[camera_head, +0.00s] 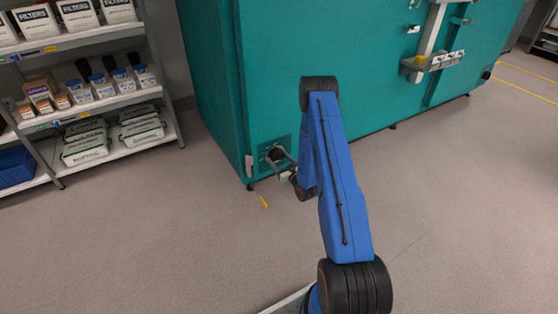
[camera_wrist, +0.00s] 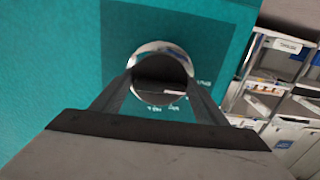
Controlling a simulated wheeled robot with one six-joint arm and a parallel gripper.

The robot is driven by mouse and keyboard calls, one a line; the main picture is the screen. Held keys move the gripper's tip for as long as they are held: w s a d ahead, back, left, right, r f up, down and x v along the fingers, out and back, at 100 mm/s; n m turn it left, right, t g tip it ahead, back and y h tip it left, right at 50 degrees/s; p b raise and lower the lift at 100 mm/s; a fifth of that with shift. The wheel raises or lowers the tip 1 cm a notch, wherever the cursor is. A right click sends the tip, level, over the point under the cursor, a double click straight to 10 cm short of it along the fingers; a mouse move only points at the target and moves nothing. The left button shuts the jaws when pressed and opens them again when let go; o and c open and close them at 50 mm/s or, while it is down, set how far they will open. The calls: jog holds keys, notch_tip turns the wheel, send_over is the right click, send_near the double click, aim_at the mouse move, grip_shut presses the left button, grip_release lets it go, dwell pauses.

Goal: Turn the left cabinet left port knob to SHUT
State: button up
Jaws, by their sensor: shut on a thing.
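The left port knob (camera_wrist: 160,62) is a round dark knob with a shiny metal rim on a darker teal panel in the wrist view. White lettering, too small and tilted to read, lies around its lower and right sides. My gripper (camera_wrist: 160,88) is shut on the knob, one finger at each side of it. Where the knob's mark points I cannot tell. In the head view the knob (camera_head: 271,153) sits low on the teal cabinet (camera_head: 217,70), near its left corner, and my gripper (camera_head: 283,163) reaches it from the right, partly hiding it.
A shelf rack (camera_head: 120,98) with filter boxes, bottles and lidded tubs stands left of the cabinet. A holder with small items (camera_head: 432,62) hangs on the cabinet front. The grey floor (camera_head: 150,250) in front is clear. Shelves (camera_wrist: 270,90) also show at right in the wrist view.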

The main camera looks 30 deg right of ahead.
jog(key=o, duration=0.8)
jog(key=shift+s, duration=0.1)
jog(key=s, duration=1.7)
jog(key=shift+s+d, duration=0.15)
jog(key=shift+d, duration=0.15)
